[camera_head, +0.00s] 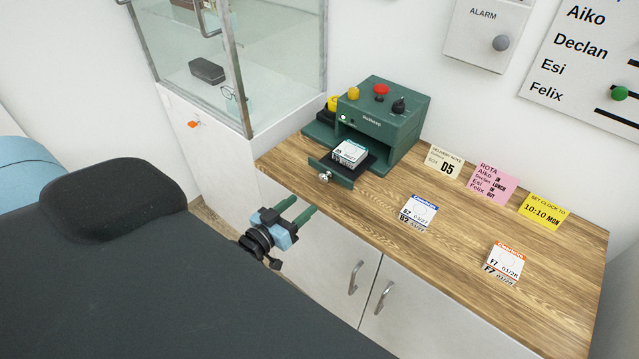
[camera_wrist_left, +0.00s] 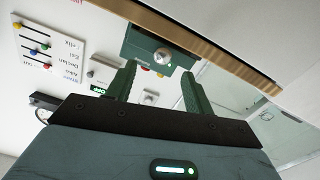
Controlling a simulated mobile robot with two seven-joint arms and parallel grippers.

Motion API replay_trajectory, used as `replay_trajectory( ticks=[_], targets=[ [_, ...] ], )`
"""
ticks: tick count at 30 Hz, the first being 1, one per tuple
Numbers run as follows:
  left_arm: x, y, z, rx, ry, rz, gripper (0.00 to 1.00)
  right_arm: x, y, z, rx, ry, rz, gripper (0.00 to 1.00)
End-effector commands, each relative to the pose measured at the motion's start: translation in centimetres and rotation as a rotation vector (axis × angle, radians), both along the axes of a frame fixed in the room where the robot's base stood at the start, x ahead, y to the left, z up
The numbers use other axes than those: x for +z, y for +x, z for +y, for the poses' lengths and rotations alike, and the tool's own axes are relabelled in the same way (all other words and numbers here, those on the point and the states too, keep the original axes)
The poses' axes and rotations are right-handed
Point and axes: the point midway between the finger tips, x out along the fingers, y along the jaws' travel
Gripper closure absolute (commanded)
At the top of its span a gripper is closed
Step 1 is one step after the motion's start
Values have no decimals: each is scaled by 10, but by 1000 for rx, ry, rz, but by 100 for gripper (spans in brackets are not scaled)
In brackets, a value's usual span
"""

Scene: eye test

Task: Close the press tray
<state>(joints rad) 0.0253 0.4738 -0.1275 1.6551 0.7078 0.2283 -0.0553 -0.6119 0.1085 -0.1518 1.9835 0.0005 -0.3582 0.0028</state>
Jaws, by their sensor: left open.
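The green press (camera_head: 388,122) stands at the back left of the wooden counter. Its tray (camera_head: 330,172) is pulled out at the front, with a round silver knob (camera_head: 325,177) on its green front panel. A small white and teal box (camera_head: 349,152) sits on the tray. My left gripper (camera_head: 303,207) is open and empty, in front of the counter's edge, below and left of the knob in the head view. In the left wrist view, the knob (camera_wrist_left: 162,55) shows beyond and between the open fingers (camera_wrist_left: 159,72), apart from them. My right gripper is not in view.
The wooden counter (camera_head: 455,240) carries two labelled boxes, a blue one (camera_head: 419,210) and an orange one (camera_head: 504,260), to the press's right. Note cards (camera_head: 492,183) stand behind them. A glass cabinet (camera_head: 275,60) stands left of the press. Handled cupboard doors (camera_head: 340,255) are below.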

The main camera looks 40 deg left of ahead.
Motion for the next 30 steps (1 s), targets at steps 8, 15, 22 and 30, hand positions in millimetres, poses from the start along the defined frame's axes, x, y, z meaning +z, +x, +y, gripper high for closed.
replay_trajectory(
  ticks=[8,15,22,30],
  targets=[
    [10,11,10,18,-13,-33,48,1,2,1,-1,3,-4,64],
    [11,33,8,16,-11,-36,48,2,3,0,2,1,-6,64],
    [10,65,6,17,-11,-33,48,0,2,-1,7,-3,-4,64],
    [9,85,4,17,-11,-31,48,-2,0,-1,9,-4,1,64]
  ],
)
